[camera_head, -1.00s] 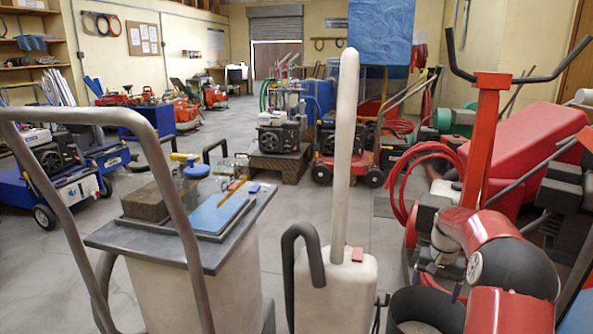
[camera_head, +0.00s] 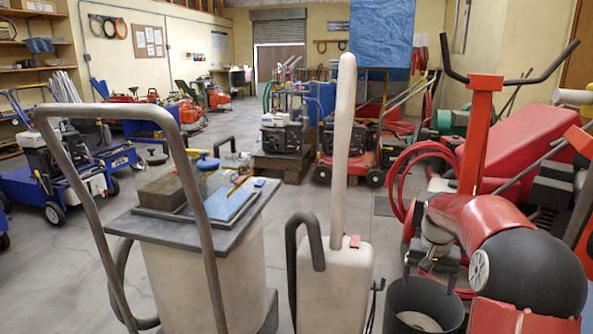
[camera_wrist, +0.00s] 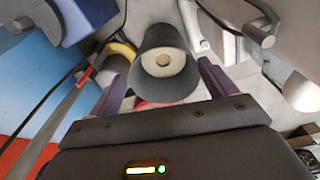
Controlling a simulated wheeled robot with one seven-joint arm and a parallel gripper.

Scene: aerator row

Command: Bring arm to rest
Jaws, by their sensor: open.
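My arm comes in at the lower right of the head view, with red and black links. My gripper (camera_wrist: 162,72) is open in the wrist view, with its two purple fingers apart. A dark grey bucket (camera_wrist: 165,88) with a pale round bottom shows between the fingers in that picture. Nothing is seen gripped. In the head view the same kind of dark bucket (camera_head: 423,297) stands below my wrist, and the fingertips are small and hard to make out just above it.
A grey-topped cart (camera_head: 205,240) with a bent handle stands at front left. A white tank with a tall post (camera_head: 335,275) stands left of the bucket. A red machine (camera_head: 515,150) with handlebars is close behind my arm. Open floor (camera_head: 60,270) lies at left.

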